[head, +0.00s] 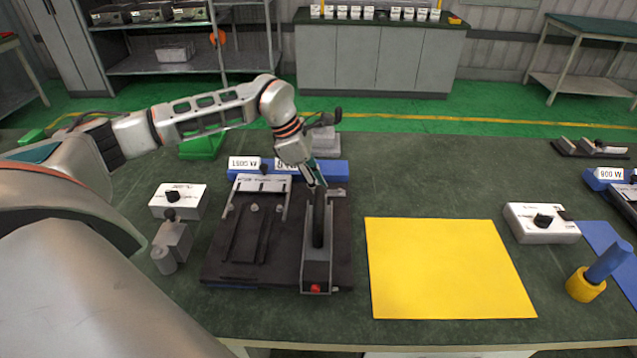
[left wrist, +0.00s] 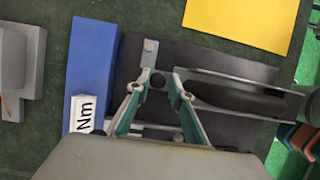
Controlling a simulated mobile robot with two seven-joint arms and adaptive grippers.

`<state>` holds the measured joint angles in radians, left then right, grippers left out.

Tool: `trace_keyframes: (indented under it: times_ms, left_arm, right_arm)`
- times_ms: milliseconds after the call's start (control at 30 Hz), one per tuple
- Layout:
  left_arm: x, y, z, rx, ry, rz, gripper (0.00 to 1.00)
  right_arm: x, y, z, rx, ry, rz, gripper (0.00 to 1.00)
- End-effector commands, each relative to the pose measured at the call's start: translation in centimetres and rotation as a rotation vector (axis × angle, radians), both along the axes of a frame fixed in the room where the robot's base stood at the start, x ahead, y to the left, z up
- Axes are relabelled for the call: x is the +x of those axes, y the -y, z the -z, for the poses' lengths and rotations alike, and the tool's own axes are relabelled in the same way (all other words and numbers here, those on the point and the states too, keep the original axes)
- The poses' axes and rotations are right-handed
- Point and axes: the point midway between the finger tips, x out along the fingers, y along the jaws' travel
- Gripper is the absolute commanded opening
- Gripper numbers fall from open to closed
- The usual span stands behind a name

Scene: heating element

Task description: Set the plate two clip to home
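A dark fixture plate (head: 235,265) lies on the table at the centre left. On its right side stands a grey channel-shaped clip (head: 318,272) with a black lever (head: 318,222) and a red button at its near end. A grey bracket (head: 262,185) crosses the plate's back left. I cannot tell which part is plate two's clip. My left gripper (head: 318,185) points down at the lever's far end. In the left wrist view its fingers (left wrist: 158,84) are apart, with a dark round knob visible between them; contact is unclear. My right gripper is in neither view.
A blue box (head: 332,170) with white labels lies behind the plate. A white switch box (head: 178,200) and a grey device (head: 172,243) stand left. A yellow sheet (head: 445,265) lies right, beyond it another switch box (head: 540,222) and a blue-and-yellow tool (head: 587,284).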

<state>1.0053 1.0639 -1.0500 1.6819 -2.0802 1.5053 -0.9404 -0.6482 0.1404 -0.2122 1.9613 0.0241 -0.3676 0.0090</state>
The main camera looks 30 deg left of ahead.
Motion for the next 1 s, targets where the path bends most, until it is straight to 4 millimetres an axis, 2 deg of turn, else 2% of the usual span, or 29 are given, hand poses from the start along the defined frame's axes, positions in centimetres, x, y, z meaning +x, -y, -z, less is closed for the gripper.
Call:
trace_keyframes:
  times_ms: [333, 467, 1000]
  left_arm:
    - [0.0, 0.0, 0.1, 0.001, 0.000, 0.002, 0.33]
    - [-0.1, -0.3, -0.6, 0.002, 0.003, 0.001, 0.33]
    - [-2.0, -3.4, -9.4, 0.001, 0.001, 0.001, 0.33]
  right_arm:
    - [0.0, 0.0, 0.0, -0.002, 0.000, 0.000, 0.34]
    - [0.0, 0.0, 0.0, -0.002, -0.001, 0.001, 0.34]
    - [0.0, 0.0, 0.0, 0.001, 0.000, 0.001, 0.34]
